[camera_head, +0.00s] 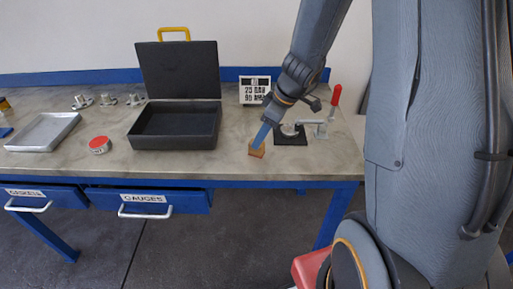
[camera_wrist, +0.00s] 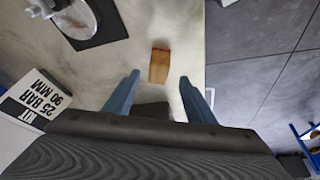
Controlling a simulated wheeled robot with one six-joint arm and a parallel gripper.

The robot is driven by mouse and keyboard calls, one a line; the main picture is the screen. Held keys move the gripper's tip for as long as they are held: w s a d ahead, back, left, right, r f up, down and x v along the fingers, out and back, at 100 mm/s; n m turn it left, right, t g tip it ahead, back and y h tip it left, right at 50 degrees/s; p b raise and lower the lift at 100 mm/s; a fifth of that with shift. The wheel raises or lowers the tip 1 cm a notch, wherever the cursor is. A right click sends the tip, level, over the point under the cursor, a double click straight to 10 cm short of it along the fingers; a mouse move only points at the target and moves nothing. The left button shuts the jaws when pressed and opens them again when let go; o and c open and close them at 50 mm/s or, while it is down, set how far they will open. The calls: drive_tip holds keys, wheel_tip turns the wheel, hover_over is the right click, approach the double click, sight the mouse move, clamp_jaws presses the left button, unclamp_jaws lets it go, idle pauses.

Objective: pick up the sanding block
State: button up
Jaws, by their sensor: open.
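The sanding block (camera_head: 257,152) is a small brown block on the workbench top, near its front edge. In the wrist view the block (camera_wrist: 159,66) lies ahead of the fingertips, roughly midway between them, with clear bench on both sides. My gripper (camera_head: 264,136) comes down from above at the block, and its blue fingers partly cover the block in the head view. In the wrist view my gripper (camera_wrist: 158,82) has its two blue fingers spread wide, with nothing between them touching. Whether the fingertips reach down to the block's height is hard to tell.
A black plate with a red-handled toggle clamp (camera_head: 326,118) stands right of the block. An open black case (camera_head: 174,142), a red-topped tin (camera_head: 99,145) and a metal tray (camera_head: 42,131) are to the left. The bench edge is close to the block.

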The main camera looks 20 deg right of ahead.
drive_tip(key=shift+p+x, duration=0.85)
drive_tip(key=shift+x, duration=1.75)
drive_tip(key=shift+w+d, duration=0.1)
drive_tip(key=shift+w, duration=0.05)
drive_tip(key=c, duration=1.2)
drive_tip(key=shift+c, duration=0.3)
drive_tip(key=shift+r, duration=0.15)
wheel_tip(320, 180, up, 10)
drive_tip(key=shift+f+b, duration=0.1)
drive_tip(key=shift+b, duration=0.45)
